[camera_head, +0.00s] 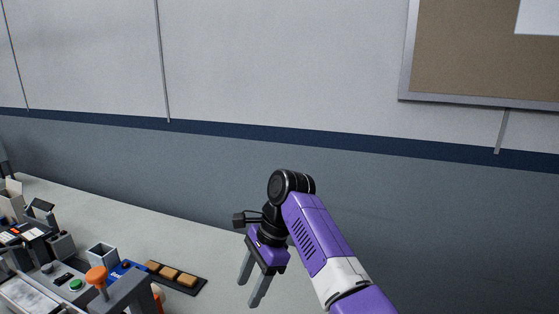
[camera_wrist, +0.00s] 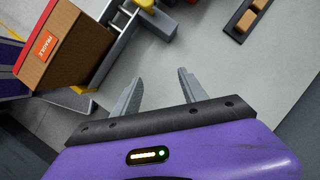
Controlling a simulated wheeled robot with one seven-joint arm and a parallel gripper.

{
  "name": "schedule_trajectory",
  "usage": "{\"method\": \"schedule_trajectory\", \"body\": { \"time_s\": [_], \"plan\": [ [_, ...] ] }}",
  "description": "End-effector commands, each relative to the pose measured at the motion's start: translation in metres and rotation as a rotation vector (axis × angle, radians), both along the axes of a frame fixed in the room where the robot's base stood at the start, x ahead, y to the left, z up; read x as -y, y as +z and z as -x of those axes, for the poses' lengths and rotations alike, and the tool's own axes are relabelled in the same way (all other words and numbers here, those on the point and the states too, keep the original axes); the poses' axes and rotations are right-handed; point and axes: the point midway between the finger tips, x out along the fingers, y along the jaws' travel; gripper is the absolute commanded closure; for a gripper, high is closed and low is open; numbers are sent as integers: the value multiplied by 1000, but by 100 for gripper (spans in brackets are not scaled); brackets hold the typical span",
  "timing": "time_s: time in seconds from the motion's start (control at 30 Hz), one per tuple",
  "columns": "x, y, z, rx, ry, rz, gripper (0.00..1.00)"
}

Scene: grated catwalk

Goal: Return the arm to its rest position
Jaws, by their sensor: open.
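My gripper (camera_head: 252,287) hangs from my purple and white arm near the middle of the head view, pointing down. Its two grey fingers are apart, with nothing between them. In the wrist view my gripper (camera_wrist: 156,85) shows its open fingers over bare grey surface. The fingers appear clear of the objects around them.
A black tray with several tan blocks (camera_head: 171,273) lies left of my gripper. Further left stand a grey machine with an orange knob (camera_head: 96,276) and other equipment. The wrist view shows a brown box (camera_wrist: 70,45) at upper left. A wall rises behind.

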Motion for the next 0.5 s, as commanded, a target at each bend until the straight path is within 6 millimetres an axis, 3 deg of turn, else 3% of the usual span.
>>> {"method": "schedule_trajectory", "body": {
  "time_s": [0.17,0.37,0.5],
  "plan": [
    [-8,6,-24,133,53,-35,50],
    [-21,32,-62,371,128,-79,50],
    [-29,38,-85,559,185,-101,50]
  ]
}}
